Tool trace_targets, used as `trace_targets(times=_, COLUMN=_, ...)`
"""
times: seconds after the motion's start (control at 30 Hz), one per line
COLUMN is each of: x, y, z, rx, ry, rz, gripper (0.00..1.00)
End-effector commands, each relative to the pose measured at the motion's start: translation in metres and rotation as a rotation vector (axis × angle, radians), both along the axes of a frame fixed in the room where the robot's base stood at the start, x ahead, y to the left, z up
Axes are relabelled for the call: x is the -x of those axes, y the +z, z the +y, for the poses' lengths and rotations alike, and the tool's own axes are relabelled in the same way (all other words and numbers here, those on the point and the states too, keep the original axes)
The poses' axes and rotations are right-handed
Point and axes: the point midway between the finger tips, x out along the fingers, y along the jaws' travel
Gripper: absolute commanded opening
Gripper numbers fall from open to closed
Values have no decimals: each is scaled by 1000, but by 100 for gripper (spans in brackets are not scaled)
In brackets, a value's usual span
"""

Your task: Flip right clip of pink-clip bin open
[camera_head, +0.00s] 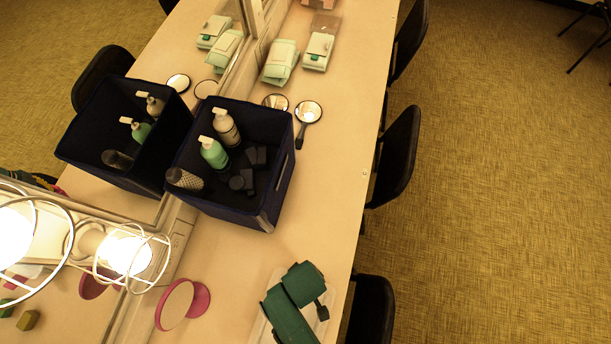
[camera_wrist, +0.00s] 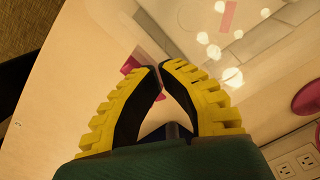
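My gripper (camera_wrist: 161,69) has yellow ribbed fingers with black pads. Its tips come together with hardly any gap, and I see nothing held between them. A clear box (camera_wrist: 190,22) with bright light reflections lies beyond the fingers, seemingly the pink-clip bin. A pink piece (camera_wrist: 129,66) shows beside the left finger, mostly hidden; it looks like a clip, but I cannot tell its position or any contact. A pink rectangle (camera_wrist: 228,16) shows farther up. In the head view, the clear box (camera_head: 257,329) is largely covered by my green arm; the fingertips are hidden there.
A pink-framed round mirror (camera_head: 177,305) stands left of the clear box. A dark blue bin (camera_head: 238,205) with bottles stands farther back beside the wall mirror. A hand mirror (camera_head: 308,112) and mint pouches lie beyond. Black chairs (camera_head: 395,160) line the counter's right edge.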

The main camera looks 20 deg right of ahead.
Motion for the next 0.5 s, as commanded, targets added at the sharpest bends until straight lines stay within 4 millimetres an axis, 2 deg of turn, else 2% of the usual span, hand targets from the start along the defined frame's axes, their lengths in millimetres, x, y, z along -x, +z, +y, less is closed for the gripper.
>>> trace_targets(times=0.5, x=-14, y=-4, z=-12, rx=0, ry=-1, rz=0, gripper=0)
